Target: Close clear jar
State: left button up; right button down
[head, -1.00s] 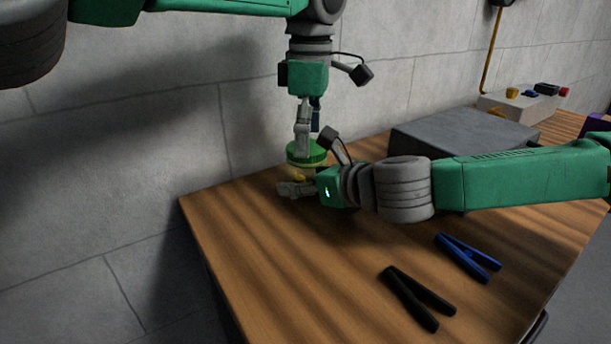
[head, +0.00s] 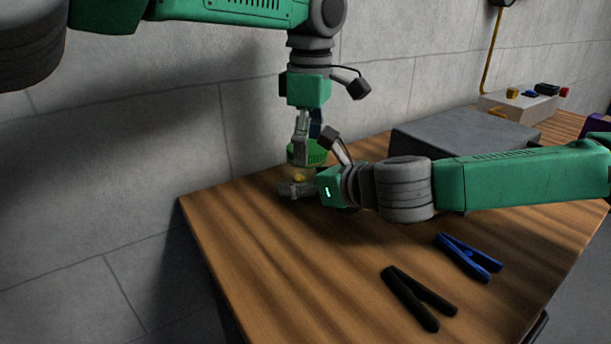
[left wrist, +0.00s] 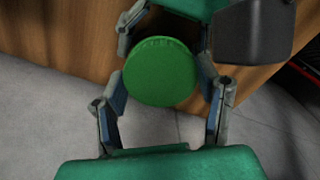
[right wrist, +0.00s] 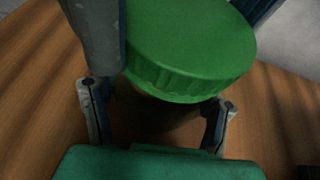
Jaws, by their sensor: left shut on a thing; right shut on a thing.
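The clear jar (head: 300,177) stands upright near the table's back left edge, with yellowish contents and its green lid (head: 318,153) on top. The lid also shows from above in the left wrist view (left wrist: 160,71) and large in the right wrist view (right wrist: 188,45). My left gripper (head: 303,150) points straight down over the jar, shut on the lid with a finger on either side. My right gripper (head: 290,189) reaches in level from the right, below the lid, shut on the jar body. The lid hides most of the jar body in the wrist views.
A black clamp-like tool (head: 418,298) and a blue one (head: 468,258) lie on the wooden table (head: 270,270) at the front. A grey slab (head: 465,138) and a control box (head: 520,105) stand at the back right. A wall rises behind the table.

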pick_arm(q)
jog(key=m, duration=0.6)
jog(key=shift+a, duration=0.1)
jog(key=m, duration=1.2)
jog(key=shift+m, duration=0.3)
jog(key=m, duration=0.6)
jog(key=shift+w+a, duration=0.1)
jog(key=m, duration=0.6)
jog(key=shift+m, duration=0.3)
jog(key=m, duration=0.6)
jog(key=shift+m, duration=0.3)
jog(key=m, duration=0.6)
jog(key=shift+w+m, duration=0.1)
jog(key=shift+m, duration=0.2)
jog(key=m, duration=0.6)
jog(key=shift+d+f, duration=0.1)
jog(key=shift+d, duration=0.1)
jog(key=o, duration=1.3)
